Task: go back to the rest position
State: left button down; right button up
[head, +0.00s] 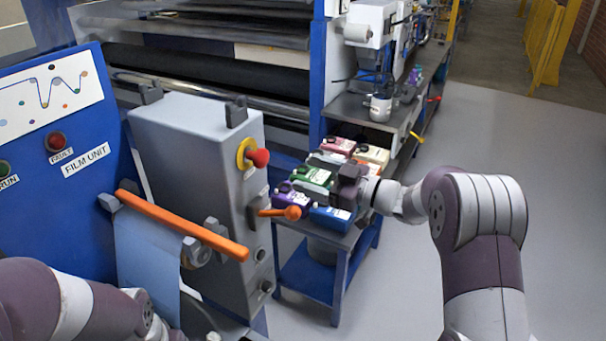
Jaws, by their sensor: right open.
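My right arm (475,230) comes in from the right and reaches across to the small blue table. My right gripper (319,174) is open over the coloured bottles on that table, its dark fingers pointing left. A green bottle (311,175) shows between the fingers; I cannot tell whether they touch it. I see nothing held. My left arm (60,305) shows at the lower left corner, and its gripper is out of the picture.
Purple (291,199), blue (330,217) and other bottles crowd the small table (312,272). Left of it stands a grey machine housing (205,190) with a red knob (260,157), an orange lever (289,212) and an orange bar (185,226). Floor (400,290) is clear at the right.

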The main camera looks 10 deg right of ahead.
jog(key=w+d+f+m+t+h, duration=0.2)
jog(key=d+f+m+h, duration=0.4)
jog(key=d+f+h, duration=0.35)
jog(key=s+d+f+m+g+h, duration=0.3)
jog(key=s+f+h, duration=0.2)
jog(key=s, duration=0.1)
jog(key=s+a+f+m+g, duration=0.1)
jog(key=s+g, duration=0.3)
jog(key=s, duration=0.9)
jog(key=s+a+f+m+g, duration=0.1)
jog(key=s+a+m+g, duration=0.2)
jog(key=s, duration=0.9)
jog(key=shift+s+a+g, duration=0.35)
jog(key=shift+a+g, duration=0.25)
